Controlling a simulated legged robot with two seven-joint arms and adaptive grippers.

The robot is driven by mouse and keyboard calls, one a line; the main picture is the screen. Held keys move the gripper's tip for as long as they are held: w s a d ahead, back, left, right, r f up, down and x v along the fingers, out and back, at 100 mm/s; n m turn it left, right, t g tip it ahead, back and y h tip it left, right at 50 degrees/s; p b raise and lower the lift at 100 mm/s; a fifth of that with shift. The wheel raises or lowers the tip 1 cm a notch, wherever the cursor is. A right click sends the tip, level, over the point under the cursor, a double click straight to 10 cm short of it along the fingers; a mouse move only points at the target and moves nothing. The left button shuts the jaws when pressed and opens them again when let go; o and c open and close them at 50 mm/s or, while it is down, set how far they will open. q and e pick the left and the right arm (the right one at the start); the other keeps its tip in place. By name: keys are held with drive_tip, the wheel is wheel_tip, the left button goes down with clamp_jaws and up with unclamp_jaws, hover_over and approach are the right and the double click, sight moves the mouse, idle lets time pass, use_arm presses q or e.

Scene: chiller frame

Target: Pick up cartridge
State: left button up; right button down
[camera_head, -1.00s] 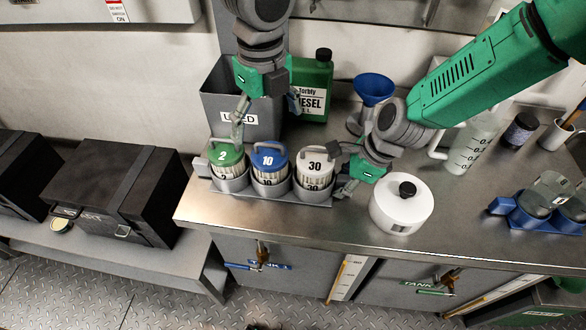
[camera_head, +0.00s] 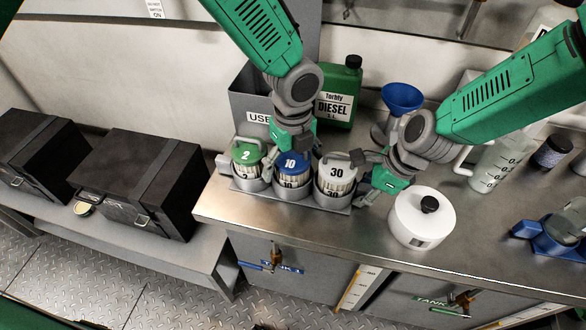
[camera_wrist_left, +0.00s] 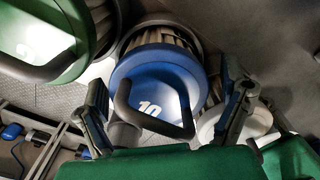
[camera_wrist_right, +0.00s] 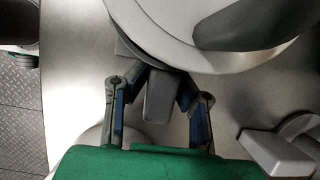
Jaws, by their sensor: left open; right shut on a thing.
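Three round cartridges stand in a grey metal holder (camera_head: 292,193) on the bench: green "2" (camera_head: 246,155), blue "10" (camera_head: 291,163) and white "30" (camera_head: 338,174). Each has a loop handle on top. My left gripper (camera_head: 293,147) is open over the blue cartridge. In the left wrist view the blue cartridge (camera_wrist_left: 160,75) and its handle lie between the spread fingers (camera_wrist_left: 165,95), with the green cartridge (camera_wrist_left: 40,40) at the left. My right gripper (camera_head: 369,172) is at the holder's right end, shut on its grey tab (camera_wrist_right: 158,98).
A grey "USED" bin (camera_head: 240,103) and a green diesel canister (camera_head: 340,95) stand behind. A blue funnel (camera_head: 402,97) and a white round container (camera_head: 421,217) are at the right. Black cases (camera_head: 145,180) sit on a lower bench at the left.

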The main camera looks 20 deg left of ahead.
use_arm(q)
drive_tip(key=c, duration=1.3)
drive_tip(key=shift+r, duration=0.15)
wheel_tip(320, 180, up, 18)
drive_tip(key=shift+f, duration=0.1)
use_arm(e)
drive_tip(key=c, duration=1.3)
unclamp_jaws()
drive_tip(key=shift+r, duration=0.1)
